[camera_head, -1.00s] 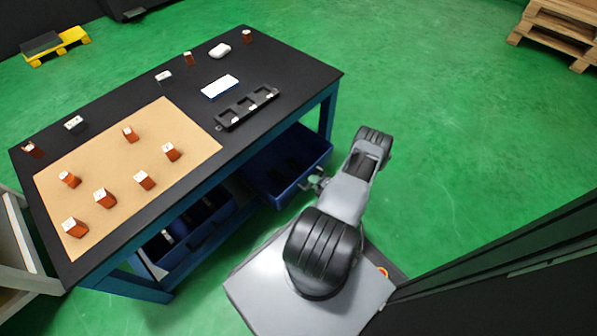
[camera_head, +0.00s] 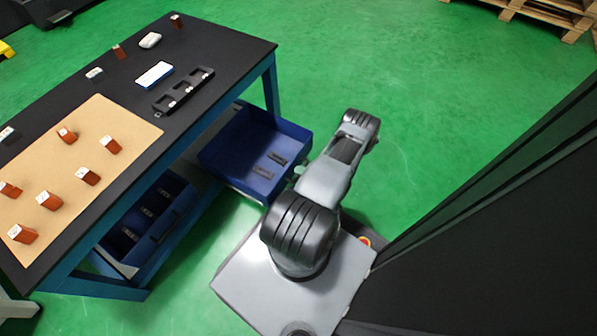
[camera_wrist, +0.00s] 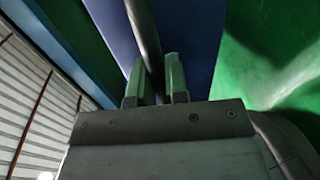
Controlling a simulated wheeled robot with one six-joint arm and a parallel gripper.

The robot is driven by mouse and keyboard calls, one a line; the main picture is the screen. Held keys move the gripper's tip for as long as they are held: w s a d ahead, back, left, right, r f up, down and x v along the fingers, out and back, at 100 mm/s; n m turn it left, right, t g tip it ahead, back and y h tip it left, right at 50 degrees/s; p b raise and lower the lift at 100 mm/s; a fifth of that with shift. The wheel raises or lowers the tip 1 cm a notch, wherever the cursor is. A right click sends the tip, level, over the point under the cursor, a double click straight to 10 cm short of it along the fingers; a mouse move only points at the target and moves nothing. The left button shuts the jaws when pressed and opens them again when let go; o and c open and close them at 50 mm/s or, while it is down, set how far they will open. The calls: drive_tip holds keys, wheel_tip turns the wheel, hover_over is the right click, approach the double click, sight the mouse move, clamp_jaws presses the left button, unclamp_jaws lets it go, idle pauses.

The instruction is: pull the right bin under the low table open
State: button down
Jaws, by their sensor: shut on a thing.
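The right bin (camera_head: 222,158) is a blue open-topped drawer under the low table (camera_head: 215,60). It sticks out well past the table edge, and dark pieces (camera_head: 270,165) lie inside it. In the wrist view my gripper (camera_wrist: 158,75) has its two green-grey fingers on either side of a dark bar handle (camera_wrist: 146,35) in front of the blue bin face (camera_wrist: 195,40). In the head view my arm mostly hides the gripper (camera_head: 297,172) at the bin's front. The left bin (camera_head: 180,208) sits under the table with dark pieces in it.
The tabletop holds a tan mat (camera_head: 120,125) with several brown blocks, a black tray (camera_head: 183,92) and a blue-white box (camera_head: 154,75). A dark panel (camera_head: 500,220) stands at the right. Green floor (camera_head: 420,110) is clear beyond my arm.

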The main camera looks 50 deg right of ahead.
idle(0.3)
drive_tip(key=c, duration=1.1)
unclamp_jaws()
drive_tip(key=shift+c, duration=0.2)
drive_tip(key=p+v, duration=0.3)
drive_tip(key=v, duration=1)
drive_tip(key=shift+s, duration=0.4)
drive_tip(key=shift+r, duration=0.15)
